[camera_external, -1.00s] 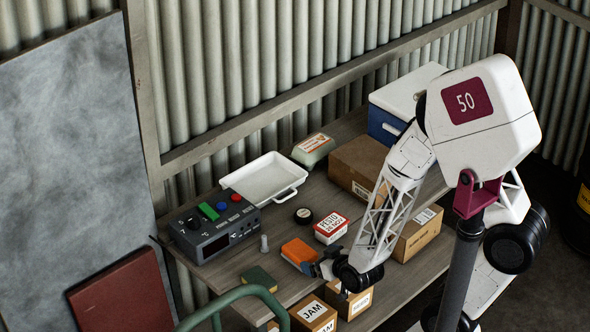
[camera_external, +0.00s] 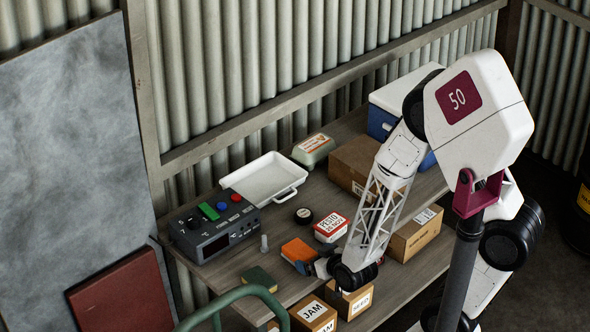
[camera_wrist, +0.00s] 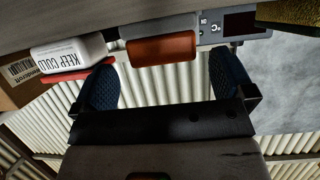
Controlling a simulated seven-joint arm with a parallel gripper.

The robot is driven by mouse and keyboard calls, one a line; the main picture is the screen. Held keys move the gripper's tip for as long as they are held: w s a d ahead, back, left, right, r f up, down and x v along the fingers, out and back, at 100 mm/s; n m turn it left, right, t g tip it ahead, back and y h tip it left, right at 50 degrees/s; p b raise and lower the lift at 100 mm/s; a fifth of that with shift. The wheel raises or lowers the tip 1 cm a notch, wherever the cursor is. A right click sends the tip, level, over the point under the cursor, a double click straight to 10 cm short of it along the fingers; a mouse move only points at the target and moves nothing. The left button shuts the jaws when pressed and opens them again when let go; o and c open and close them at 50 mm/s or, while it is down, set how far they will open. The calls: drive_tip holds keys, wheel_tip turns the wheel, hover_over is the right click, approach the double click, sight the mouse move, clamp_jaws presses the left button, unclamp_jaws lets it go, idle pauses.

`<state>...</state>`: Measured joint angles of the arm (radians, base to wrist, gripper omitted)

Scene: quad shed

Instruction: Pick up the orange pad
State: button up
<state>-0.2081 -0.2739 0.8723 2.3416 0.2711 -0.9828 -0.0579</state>
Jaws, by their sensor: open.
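The orange pad (camera_external: 297,249) lies on the grey-brown shelf, right of the dark control box and left of the red-and-white tub. In the wrist view the orange pad (camera_wrist: 163,49) appears above the middle, ahead of my gripper and between the lines of its two fingers. My gripper (camera_external: 312,267) is low over the shelf's front part, close to the pad's near right side. In the wrist view my gripper (camera_wrist: 168,82) has its two blue textured fingers wide apart with nothing between them. Whether a finger touches the pad cannot be told.
The red-and-white tub (camera_external: 331,227) stands close right of the pad. The control box (camera_external: 213,230) is left, with a small grey peg (camera_external: 264,243) between. A green-yellow sponge (camera_external: 259,279) lies nearer the front. A white tray (camera_external: 265,179) is behind; boxes (camera_external: 415,235) stand right.

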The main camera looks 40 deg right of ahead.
sight(304, 253)
drive_tip(key=shift+w, duration=0.15)
drive_tip(key=shift+x, duration=2.5)
drive_tip(key=shift+a+f, duration=0.1)
drive_tip(key=shift+c, duration=0.2)
drive_tip(key=c, duration=1)
wheel_tip(304, 253, up, 2)
drive_tip(key=shift+r, duration=0.1)
drive_tip(key=shift+s+r, duration=0.35)
drive_tip(key=shift+r, duration=0.35)
drive_tip(key=s+d+r, duration=0.1)
drive_tip(key=s, duration=1.4)
drive_tip(key=shift+s+d+r, duration=0.15)
drive_tip(key=shift+d+r, duration=0.05)
drive_tip(key=shift+d, duration=0.15)
